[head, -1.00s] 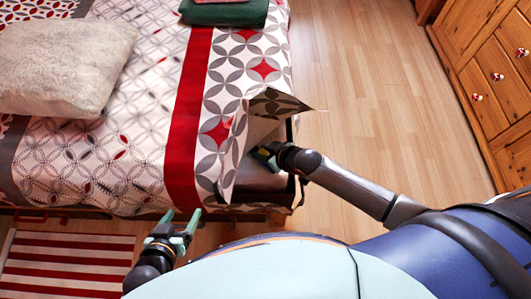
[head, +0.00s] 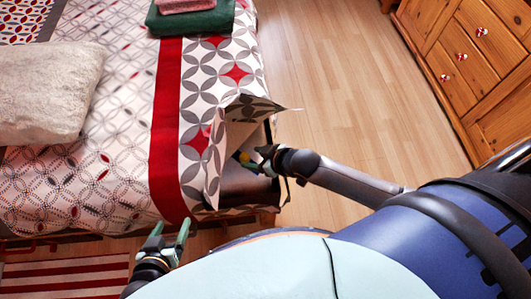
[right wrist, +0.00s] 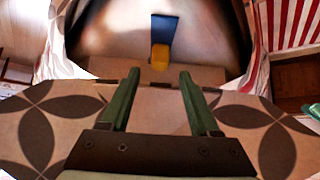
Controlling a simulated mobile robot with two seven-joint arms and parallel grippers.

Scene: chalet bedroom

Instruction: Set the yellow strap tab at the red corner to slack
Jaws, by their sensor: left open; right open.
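The yellow strap tab (right wrist: 160,57) sits on a short dark blue strap (right wrist: 165,30) against the pale mattress side in the right wrist view. In the head view the yellow tab (head: 244,157) shows small at the bed corner beneath the turned-back cover. My right gripper (head: 258,156) is open and empty, close to the tab. In the right wrist view the tab is beyond the gap between its fingertips (right wrist: 158,75); I see no grip on it. My left gripper (head: 170,230) is open and empty near the bed's front edge, below the red stripe (head: 170,130).
The patterned bedspread (head: 120,170) has a lifted flap (head: 250,108) over the corner. A pillow (head: 45,90) and folded towels (head: 195,17) lie on the bed. A wooden dresser (head: 480,70) stands at right; the floor (head: 335,80) between is clear.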

